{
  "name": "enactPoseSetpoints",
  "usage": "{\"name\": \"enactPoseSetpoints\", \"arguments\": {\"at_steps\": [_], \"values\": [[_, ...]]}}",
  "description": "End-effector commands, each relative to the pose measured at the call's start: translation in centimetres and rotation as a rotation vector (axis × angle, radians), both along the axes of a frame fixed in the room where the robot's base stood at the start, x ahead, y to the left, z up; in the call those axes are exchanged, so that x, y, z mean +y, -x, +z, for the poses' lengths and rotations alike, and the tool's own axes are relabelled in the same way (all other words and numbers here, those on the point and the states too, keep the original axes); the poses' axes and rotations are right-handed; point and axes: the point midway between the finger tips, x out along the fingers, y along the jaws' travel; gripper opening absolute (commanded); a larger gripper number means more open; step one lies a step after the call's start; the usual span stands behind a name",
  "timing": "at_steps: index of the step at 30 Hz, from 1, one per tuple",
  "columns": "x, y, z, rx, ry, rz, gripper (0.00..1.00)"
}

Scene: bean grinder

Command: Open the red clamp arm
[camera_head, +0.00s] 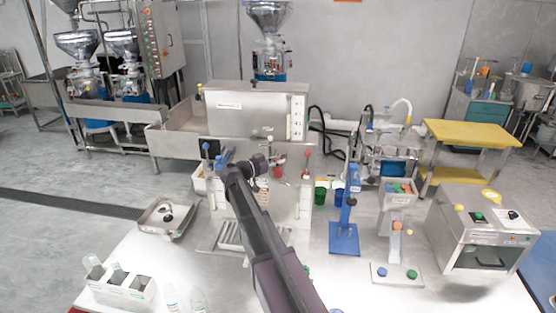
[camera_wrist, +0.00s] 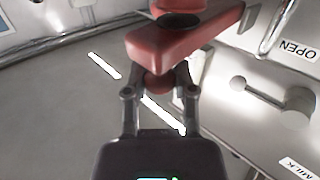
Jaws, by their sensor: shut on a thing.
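The red clamp arm (camera_wrist: 180,42) fills the upper middle of the wrist view, a thick red bar with a rounded knob (camera_wrist: 157,83) below its near end. My gripper (camera_wrist: 158,78) is shut on this knob, with one dark finger on each side. The fingers partly cover the knob's sides. In the head view, my gripper (camera_head: 262,165) is at the front of the steel machine (camera_head: 245,108). A small red part (camera_head: 278,171) shows just right of it; I cannot tell whether it is the clamp arm.
In the wrist view, an "OPEN" label (camera_wrist: 297,50) and a metal lever (camera_wrist: 262,95) are on the right. In the head view, a blue stand (camera_head: 343,238) and a boxy steel appliance (camera_head: 484,240) stand to the right. A steel tray (camera_head: 182,229) lies left.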

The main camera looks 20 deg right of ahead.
Motion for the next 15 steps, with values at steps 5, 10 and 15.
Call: {"name": "enactPoseSetpoints", "arguments": {"at_steps": [5, 10, 15], "values": [[-0.3, -0.2, 1.5, 0.069, -0.048, -0.005, 0.0], [-0.6, -0.6, 2.4, 0.149, -0.102, -0.004, 0.0], [-0.9, -1.2, 3.2, 0.229, -0.156, -0.003, 0.0]]}}
